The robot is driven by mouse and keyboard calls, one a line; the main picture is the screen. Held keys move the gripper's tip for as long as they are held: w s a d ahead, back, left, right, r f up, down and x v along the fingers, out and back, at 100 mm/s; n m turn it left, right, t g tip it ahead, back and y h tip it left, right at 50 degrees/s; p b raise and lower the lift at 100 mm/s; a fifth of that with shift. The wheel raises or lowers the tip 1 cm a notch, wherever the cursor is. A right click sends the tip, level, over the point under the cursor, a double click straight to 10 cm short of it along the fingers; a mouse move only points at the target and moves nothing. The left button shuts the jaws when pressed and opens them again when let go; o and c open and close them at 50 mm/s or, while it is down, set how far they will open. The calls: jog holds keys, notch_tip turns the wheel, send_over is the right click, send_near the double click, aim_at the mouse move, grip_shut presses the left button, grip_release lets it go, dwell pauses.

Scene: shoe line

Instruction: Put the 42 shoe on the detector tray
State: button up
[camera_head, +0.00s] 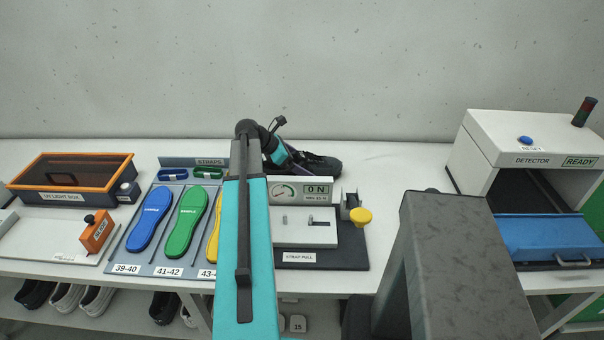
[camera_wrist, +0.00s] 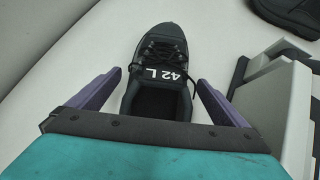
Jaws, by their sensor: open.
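The 42 shoe is a black lace-up shoe marked "42 L" (camera_wrist: 157,55). In the wrist view it lies on the white bench with its toe pointing away and its opening toward me. My gripper (camera_wrist: 157,92) is open, its two purple fingers on either side of the shoe's heel end, with gaps showing.
The strap-pull unit (camera_head: 305,240) with its gauge and yellow knob (camera_head: 360,216) stands in front of the shoe. Another black shoe (camera_wrist: 285,14) shows at the wrist view's upper right. Sample insoles (camera_head: 187,222) and the UV light box (camera_head: 75,175) are at the left.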

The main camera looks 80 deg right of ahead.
jog(key=c, duration=1.6)
jog(key=shift+r, duration=0.15)
jog(key=shift+r+b, duration=1)
jog(key=shift+r, duration=3.9)
